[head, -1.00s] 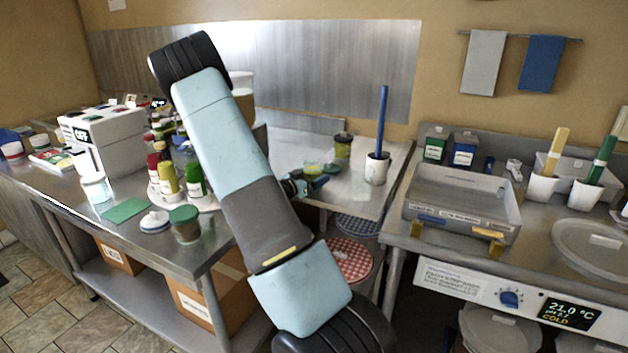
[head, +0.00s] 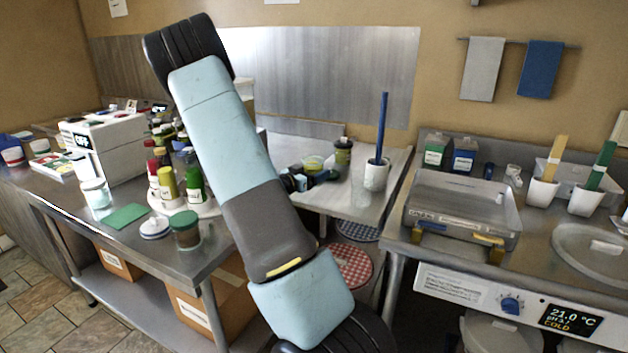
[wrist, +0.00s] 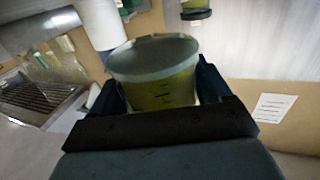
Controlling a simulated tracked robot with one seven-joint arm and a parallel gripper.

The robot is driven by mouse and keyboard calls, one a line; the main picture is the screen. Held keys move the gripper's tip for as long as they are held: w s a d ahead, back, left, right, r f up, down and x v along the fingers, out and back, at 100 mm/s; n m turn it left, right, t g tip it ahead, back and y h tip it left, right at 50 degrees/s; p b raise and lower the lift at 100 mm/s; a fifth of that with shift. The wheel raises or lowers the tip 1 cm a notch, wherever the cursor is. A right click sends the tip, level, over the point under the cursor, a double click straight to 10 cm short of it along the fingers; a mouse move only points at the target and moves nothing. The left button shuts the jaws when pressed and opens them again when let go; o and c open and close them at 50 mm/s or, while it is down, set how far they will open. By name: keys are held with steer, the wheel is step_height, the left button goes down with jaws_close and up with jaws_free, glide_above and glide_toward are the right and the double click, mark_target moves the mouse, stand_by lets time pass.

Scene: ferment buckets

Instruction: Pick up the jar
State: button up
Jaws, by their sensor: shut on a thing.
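A jar (wrist: 155,80) with yellow-green contents and dark measuring marks sits between the fingers of my gripper in the wrist view. My gripper (head: 308,178) is shut on it, with a dark finger on each side. In the head view the jar (head: 312,163) shows small above the back table, partly hidden by my gripper and arm. It appears raised a little off the table top, though the gap is hard to see.
A dark-lidded jar (head: 342,152) stands just behind, and a white cup (head: 375,175) with a blue-handled tool stands to the right. A turntable of bottles (head: 180,205) is left of my arm. The table front (head: 335,203) is clear.

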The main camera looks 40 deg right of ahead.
steer(key=s+r, duration=0.1)
steer(key=s+a+r, duration=0.1)
steer(key=r, duration=0.1)
steer(key=s+a+r, duration=0.1)
steer(key=shift+a+r, duration=0.15)
steer(key=shift+r, duration=0.1)
steer(key=s+a+r, duration=0.4)
steer(key=s+a, duration=0.1)
steer(key=s, duration=0.2)
steer(key=shift+a, duration=0.25)
steer(key=shift+d, duration=0.1)
